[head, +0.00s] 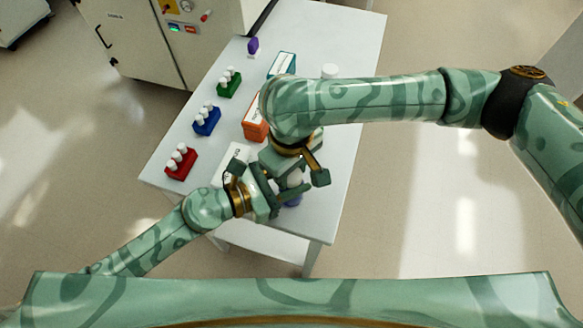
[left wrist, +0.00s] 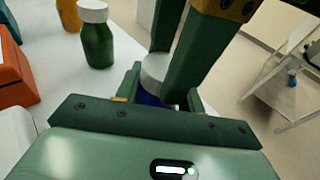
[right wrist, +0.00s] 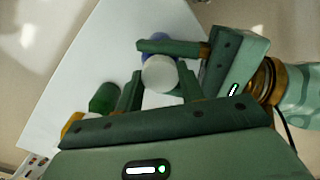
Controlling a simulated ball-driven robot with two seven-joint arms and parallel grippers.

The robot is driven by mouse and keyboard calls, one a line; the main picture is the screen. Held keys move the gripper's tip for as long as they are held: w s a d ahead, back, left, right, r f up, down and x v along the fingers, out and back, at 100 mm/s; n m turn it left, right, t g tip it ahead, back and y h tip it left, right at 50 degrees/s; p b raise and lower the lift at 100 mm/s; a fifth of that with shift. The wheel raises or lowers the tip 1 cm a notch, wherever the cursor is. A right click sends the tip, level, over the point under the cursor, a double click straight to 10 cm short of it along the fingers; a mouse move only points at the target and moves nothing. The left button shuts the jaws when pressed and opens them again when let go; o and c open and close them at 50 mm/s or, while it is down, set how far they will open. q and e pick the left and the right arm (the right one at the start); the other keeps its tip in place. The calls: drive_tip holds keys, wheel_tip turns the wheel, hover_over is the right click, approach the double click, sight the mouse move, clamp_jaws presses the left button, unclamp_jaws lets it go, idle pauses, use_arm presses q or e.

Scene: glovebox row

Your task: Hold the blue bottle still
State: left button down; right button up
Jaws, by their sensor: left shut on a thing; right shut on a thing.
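The blue bottle (head: 292,200) stands near the front edge of the white table, mostly covered by my grippers. In the left wrist view its blue body (left wrist: 148,98) shows between my left fingers, with its white cap (left wrist: 155,68) above. My left gripper (head: 287,192) comes in from the left and is shut on the bottle's body. My right gripper (head: 296,177) reaches down from above and is shut on the white cap. In the right wrist view the cap (right wrist: 158,74) sits between the right fingertips, and the left fingers reach around the blue body (right wrist: 158,42).
The white table (head: 320,205) also holds a red rack (head: 180,163), a blue rack (head: 206,121), a green rack (head: 229,85) and an orange box (head: 253,130). A green bottle (left wrist: 97,45) stands close by. The table's right side is mostly bare.

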use_arm(q)
drive_tip(key=shift+s+f, duration=0.1)
drive_tip(key=shift+f, duration=0.3)
use_arm(e)
drive_tip(key=o, duration=1.1)
wheel_tip(320, 180, up, 5)
drive_tip(key=shift+f, duration=0.2)
drive_tip(key=shift+c, duration=0.5)
drive_tip(key=shift+m+t, duration=0.5)
drive_tip(key=r, duration=0.1)
drive_tip(key=w+r, duration=0.1)
drive_tip(key=r, duration=0.1)
drive_tip(key=shift+w+d+r, duration=0.2)
drive_tip(key=shift+w+r, duration=0.1)
drive_tip(key=shift+w, duration=0.1)
drive_tip(key=shift+s+a+f+m+g, duration=0.1)
drive_tip(key=shift+s+f+m+g, duration=0.15)
drive_tip(key=shift+s+m, duration=0.3)
drive_tip(key=shift+s+a+f+m+g, duration=0.15)
drive_tip(key=shift+s+m+g, duration=0.1)
drive_tip(key=shift+s+m, duration=0.25)
wheel_tip(320, 180, down, 8)
drive_tip(key=shift+w+r, duration=0.1)
drive_tip(key=shift+r, duration=0.15)
